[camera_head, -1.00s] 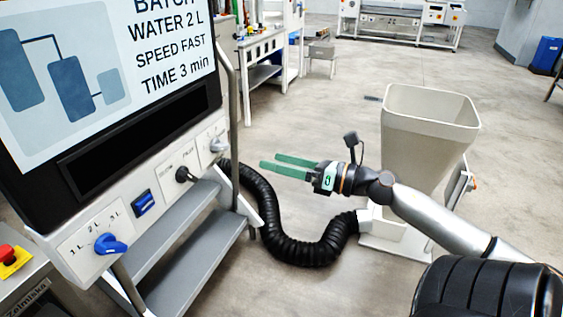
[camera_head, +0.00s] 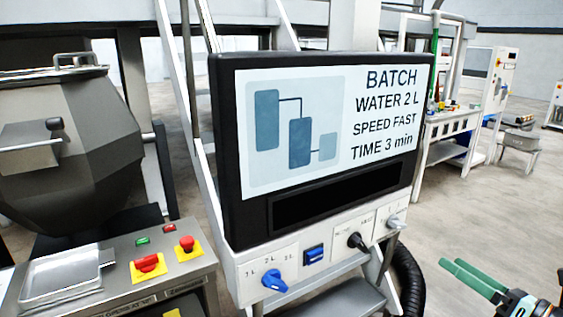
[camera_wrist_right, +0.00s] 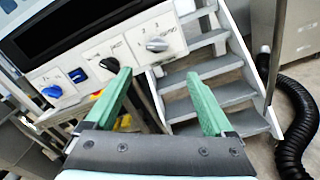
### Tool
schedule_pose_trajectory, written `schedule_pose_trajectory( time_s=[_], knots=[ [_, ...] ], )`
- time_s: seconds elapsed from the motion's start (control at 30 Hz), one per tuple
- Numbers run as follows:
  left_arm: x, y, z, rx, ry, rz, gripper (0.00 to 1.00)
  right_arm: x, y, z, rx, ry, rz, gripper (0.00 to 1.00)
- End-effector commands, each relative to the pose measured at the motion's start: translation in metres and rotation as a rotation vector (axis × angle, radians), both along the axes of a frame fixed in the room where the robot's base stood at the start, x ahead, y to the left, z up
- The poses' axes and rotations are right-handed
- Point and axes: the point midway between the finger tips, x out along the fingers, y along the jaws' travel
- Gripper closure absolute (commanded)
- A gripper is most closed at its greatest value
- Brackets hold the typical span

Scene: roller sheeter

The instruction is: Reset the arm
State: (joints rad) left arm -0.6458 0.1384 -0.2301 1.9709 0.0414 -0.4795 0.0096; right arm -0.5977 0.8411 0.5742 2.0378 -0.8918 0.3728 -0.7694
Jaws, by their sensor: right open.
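My right gripper (camera_head: 466,277) is at the lower right of the head view, with its green fingers apart and empty. In the right wrist view the two green fingers (camera_wrist_right: 160,105) are spread, with nothing between them but the view of the steps behind. The gripper is to the right of the control panel (camera_head: 330,232) and apart from it. The panel has a blue knob (camera_head: 274,281), a blue switch (camera_head: 315,254), a black knob (camera_head: 357,241) and a grey knob (camera_head: 396,221). My left gripper is not in view.
A screen (camera_head: 330,125) reads BATCH, WATER 2 L, SPEED FAST, TIME 3 min. Grey steps (camera_wrist_right: 215,70) and a black hose (camera_head: 408,282) are by the panel. A grey mixer (camera_head: 75,150) and red buttons (camera_head: 186,243) are at left.

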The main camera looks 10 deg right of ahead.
Motion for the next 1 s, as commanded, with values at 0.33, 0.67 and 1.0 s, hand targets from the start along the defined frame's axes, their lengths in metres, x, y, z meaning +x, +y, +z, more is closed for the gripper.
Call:
schedule_pose_trajectory(
  time_s=[0.33,0.67,1.0],
  knots=[
    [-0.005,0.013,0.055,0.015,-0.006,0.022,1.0,-0.061,0.048,-0.168,1.499,0.518,-0.51,0.12],
    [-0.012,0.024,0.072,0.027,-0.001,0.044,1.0,-0.14,0.201,-0.259,2.321,0.929,-0.954,0.12],
    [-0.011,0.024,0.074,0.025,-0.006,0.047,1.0,-0.153,0.229,-0.266,2.419,0.998,-1.028,0.12]
  ],
)
